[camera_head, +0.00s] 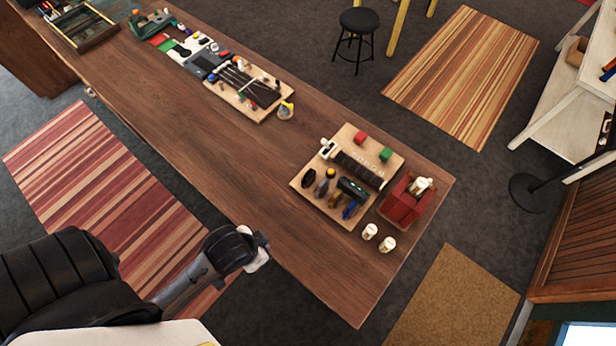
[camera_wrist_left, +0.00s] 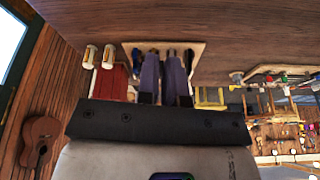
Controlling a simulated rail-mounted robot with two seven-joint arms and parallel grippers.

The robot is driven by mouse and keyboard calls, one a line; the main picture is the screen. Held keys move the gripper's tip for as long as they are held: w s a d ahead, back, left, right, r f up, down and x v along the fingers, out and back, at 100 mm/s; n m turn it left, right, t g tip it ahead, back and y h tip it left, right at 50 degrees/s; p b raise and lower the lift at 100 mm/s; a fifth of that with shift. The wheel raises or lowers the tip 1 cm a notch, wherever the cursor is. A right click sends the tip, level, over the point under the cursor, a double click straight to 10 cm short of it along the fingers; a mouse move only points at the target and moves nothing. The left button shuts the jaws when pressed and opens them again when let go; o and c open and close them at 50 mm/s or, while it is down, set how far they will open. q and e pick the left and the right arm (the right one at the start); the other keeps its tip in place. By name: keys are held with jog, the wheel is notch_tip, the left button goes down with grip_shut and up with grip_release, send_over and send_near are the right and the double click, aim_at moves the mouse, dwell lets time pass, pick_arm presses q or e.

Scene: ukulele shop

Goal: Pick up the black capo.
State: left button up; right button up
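A light wooden board (camera_head: 380,137) lies near the right end of the long table and holds several small items. A small black item (camera_head: 309,177) at its left corner looks like the black capo, but it is too small to be sure. My left gripper (camera_head: 262,251) is over the table's front edge, to the lower left of the board and clear of it. In the left wrist view its two fingers (camera_wrist_left: 165,78) stand apart with nothing seen between them, and they cover part of the board (camera_wrist_left: 198,47). My right gripper is not in view.
The board also bears a dark green item (camera_head: 352,188), a blue item (camera_head: 351,210), a red block (camera_head: 360,138) and a green block (camera_head: 385,154). A red box (camera_head: 402,206) and two white jars (camera_head: 379,238) stand beside it. The table's middle (camera_head: 190,115) is bare.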

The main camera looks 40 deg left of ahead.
pick_arm(q)
jog(key=o, duration=0.7)
